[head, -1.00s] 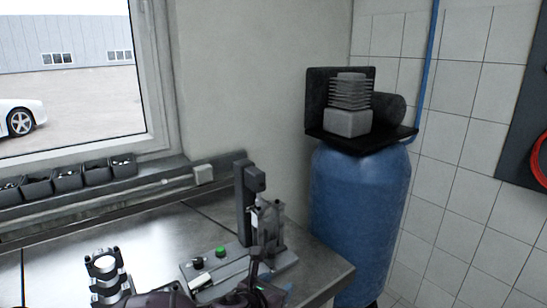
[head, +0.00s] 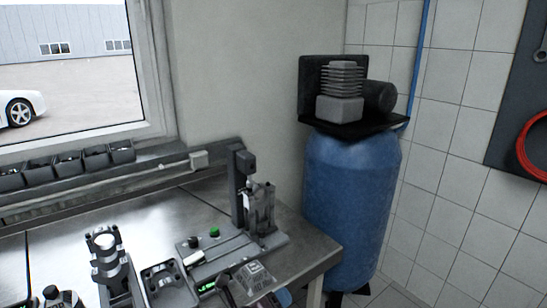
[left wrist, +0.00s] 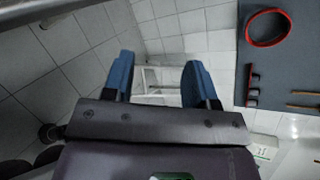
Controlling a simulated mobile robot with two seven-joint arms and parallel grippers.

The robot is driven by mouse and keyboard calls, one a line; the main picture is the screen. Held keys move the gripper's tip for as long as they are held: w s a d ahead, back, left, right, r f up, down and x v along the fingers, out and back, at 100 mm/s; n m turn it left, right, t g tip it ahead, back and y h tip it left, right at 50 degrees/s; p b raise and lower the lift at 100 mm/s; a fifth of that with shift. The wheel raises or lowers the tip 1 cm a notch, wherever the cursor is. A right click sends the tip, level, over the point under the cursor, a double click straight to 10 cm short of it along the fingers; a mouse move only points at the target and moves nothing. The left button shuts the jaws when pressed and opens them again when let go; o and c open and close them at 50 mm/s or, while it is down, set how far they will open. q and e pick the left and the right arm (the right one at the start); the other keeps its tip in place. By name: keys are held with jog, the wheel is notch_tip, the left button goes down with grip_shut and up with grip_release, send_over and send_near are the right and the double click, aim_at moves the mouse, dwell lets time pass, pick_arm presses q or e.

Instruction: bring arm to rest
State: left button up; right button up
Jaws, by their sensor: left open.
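My left gripper (head: 277,298) shows only partly at the bottom edge of the head view, by the front right part of the bench, with a blue fingertip visible. In the left wrist view the left gripper (left wrist: 158,65) has its two blue fingers spread wide apart. Nothing is between the fingers; a pale frame shows in the background beyond them. The rest of the left arm is mostly out of the head view. My right gripper is in neither view.
The metal bench (head: 170,220) carries a press-like fixture (head: 258,208) and a metal cylinder part (head: 106,255). A blue tank (head: 350,205) with a compressor on top stands right of the bench. A red ring (left wrist: 268,27) hangs on a dark wall board.

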pick_arm(q)
jog(key=s+a+f+n+y, duration=0.2)
jog(key=s+a+f+n, duration=0.3)
jog(key=a+n, duration=0.4)
jog(key=s+a+f+n+y, duration=0.3)
jog(key=s+a+f+n, duration=0.2)
jog(key=s+a+n, duration=0.3)
jog(key=s+a+f+n+y, duration=0.3)
jog(key=s+a+n, duration=0.4)
jog(key=a+n, duration=0.4)
jog(key=f+n, duration=0.1)
jog(key=n, duration=0.2)
jog(key=shift+f, duration=0.4)
